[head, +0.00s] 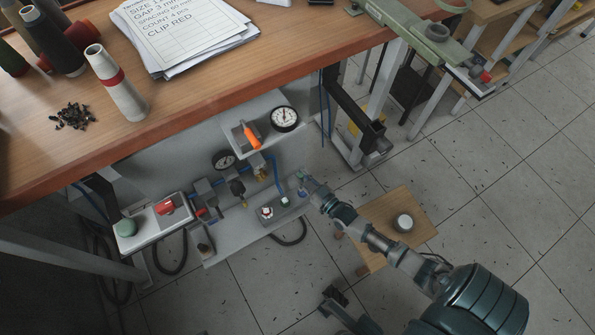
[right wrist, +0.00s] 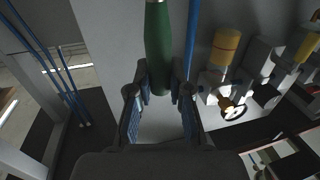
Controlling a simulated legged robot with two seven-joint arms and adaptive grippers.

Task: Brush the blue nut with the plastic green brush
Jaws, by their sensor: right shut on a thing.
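My right gripper (head: 309,184) reaches in from the lower right to the right end of the pneumatic panel under the bench. In the right wrist view my right gripper (right wrist: 160,92) is shut on the end of a green cylinder, which looks like the green brush (right wrist: 158,45). The brush extends away from me, and its far end is out of that view. In the head view it is too small to make out clearly. I cannot make out the blue nut; blue tubes run along the panel.
The wooden bench (head: 230,85) overhangs the panel. A low wooden stool (head: 378,222) bearing a small round container is beneath my right arm.

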